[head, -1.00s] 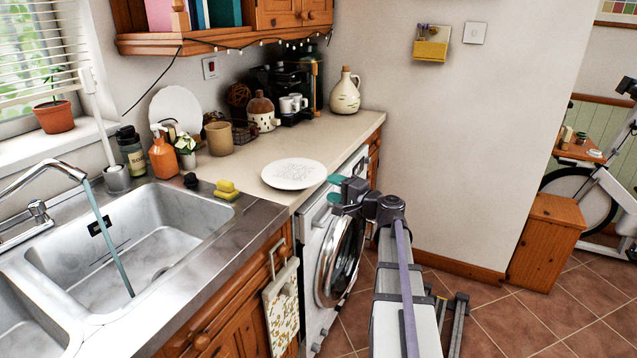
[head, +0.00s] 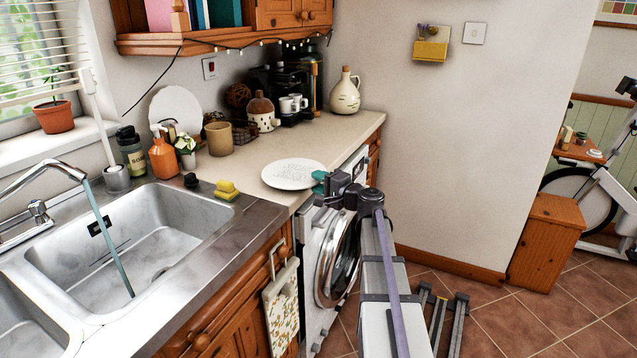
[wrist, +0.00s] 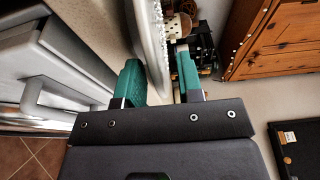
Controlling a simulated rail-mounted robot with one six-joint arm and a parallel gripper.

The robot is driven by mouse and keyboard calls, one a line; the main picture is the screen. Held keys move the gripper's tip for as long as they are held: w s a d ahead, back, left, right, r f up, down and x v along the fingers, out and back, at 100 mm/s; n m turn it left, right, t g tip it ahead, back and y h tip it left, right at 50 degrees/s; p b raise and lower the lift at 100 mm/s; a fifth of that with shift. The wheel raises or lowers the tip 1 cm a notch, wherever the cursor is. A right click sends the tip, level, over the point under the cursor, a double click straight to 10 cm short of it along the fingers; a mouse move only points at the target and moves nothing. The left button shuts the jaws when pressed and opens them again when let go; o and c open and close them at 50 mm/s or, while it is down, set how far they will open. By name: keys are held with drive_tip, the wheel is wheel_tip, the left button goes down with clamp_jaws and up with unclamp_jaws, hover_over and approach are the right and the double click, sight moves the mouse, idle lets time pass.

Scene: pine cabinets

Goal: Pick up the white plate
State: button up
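A white plate (head: 291,174) with a patterned centre lies flat on the worktop near its front edge, above the washing machine. My gripper (head: 319,182) is at the plate's right rim. In the wrist view the plate (wrist: 150,40) shows nearly edge-on, and its rim reaches in between the two teal fingers of my gripper (wrist: 160,80). The fingers stand apart with a gap beside the rim, so the gripper is open. In the head view my gripper's wrist hides part of the fingers. Another white plate (head: 176,106) stands upright against the wall at the back.
The worktop (head: 250,165) is clear around the plate. A yellow sponge (head: 227,188) lies to its left beside the sink (head: 130,240). A beige cup (head: 219,138), mugs and a jug (head: 345,95) stand behind. The washing machine (head: 335,260) is below.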

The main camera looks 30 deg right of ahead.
clamp_jaws()
idle(0.4)
idle(0.4)
drive_tip(key=s+d+r+p, duration=0.2)
drive_tip(key=s+r+p, duration=0.1)
drive_tip(key=s, duration=0.3)
drive_tip(key=s+d+r+p, duration=0.2)
drive_tip(key=s+r+p, duration=0.2)
drive_tip(key=s, duration=0.3)
drive_tip(key=shift+s+d+r, duration=0.15)
drive_tip(key=shift+d+r, duration=0.05)
drive_tip(key=shift+r, duration=0.05)
